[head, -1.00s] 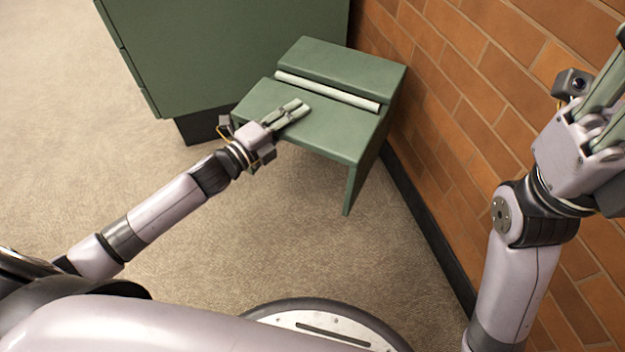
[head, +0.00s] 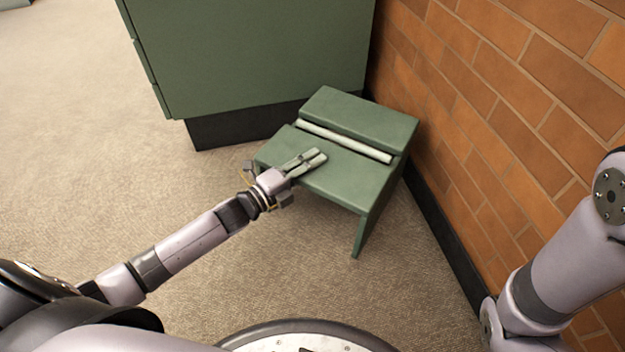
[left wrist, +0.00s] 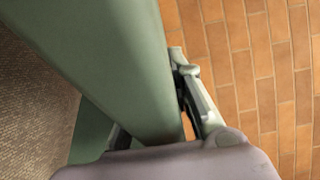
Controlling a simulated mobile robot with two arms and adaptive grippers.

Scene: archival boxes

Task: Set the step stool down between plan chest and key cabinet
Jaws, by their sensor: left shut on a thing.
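The green step stool (head: 345,182) has two treads with a pale bar between them. It stands out at an angle in the middle of the head view, close to the brick wall. My left gripper (head: 312,160) is shut on the edge of its lower tread. In the left wrist view a green stool panel (left wrist: 105,55) runs between the fingers. I cannot tell whether the stool's legs touch the floor. A large green cabinet (head: 255,60), which looks like the plan chest, is behind the stool. I see no key cabinet. My right gripper is out of view.
The brick wall (head: 500,110) with a dark skirting (head: 440,220) runs along the right, close to the stool and my right arm. The cabinet's dark plinth (head: 225,130) is behind the stool. Bare carpet (head: 90,150) is free at the left and in front.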

